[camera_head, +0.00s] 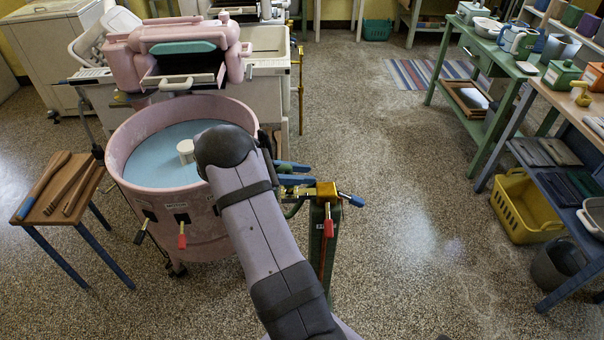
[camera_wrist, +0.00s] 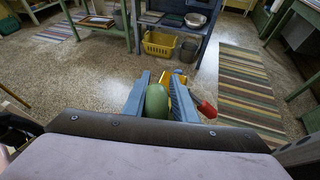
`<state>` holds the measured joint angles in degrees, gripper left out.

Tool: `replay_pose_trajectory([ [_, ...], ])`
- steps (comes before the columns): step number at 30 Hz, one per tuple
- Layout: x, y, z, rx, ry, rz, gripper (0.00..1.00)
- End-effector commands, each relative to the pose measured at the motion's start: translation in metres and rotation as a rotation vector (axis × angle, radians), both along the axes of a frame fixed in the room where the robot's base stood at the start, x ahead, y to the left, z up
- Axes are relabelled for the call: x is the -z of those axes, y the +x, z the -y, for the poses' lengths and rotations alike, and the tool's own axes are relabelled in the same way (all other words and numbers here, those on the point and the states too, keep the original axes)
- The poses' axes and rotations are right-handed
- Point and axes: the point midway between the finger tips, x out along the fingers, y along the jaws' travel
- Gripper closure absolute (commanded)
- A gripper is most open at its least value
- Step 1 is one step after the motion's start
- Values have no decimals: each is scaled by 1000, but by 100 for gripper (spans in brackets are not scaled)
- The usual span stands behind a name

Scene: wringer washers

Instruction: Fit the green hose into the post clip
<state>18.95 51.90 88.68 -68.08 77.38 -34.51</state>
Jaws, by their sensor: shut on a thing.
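My gripper (camera_head: 303,174) shows its blue fingers just right of the pink tub. In the wrist view the blue fingers (camera_wrist: 159,102) are on both sides of the green hose (camera_wrist: 157,103), shut on it. In the head view only a short curve of the green hose (camera_head: 293,209) shows below the fingers; my arm hides the rest. A green post (camera_head: 316,245) stands close by, with a brass fitting (camera_head: 326,190) on top and red and blue handles. The red handle (camera_wrist: 207,109) also shows right of the fingers in the wrist view. I cannot make out the post clip.
The pink washer tub (camera_head: 135,150), with a wringer (camera_head: 180,55) above, stands left of my arm. A small wooden table (camera_head: 62,190) with tongs is farther left. Benches and a yellow basket (camera_head: 525,207) line the right. The floor between is clear.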

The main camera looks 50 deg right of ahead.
Motion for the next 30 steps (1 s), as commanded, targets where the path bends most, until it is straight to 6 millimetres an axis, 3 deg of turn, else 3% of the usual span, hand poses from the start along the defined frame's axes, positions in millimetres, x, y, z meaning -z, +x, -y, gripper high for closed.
replay_pose_trajectory([
  [30, 10, 0, 0, 0, 0, 0, 100],
])
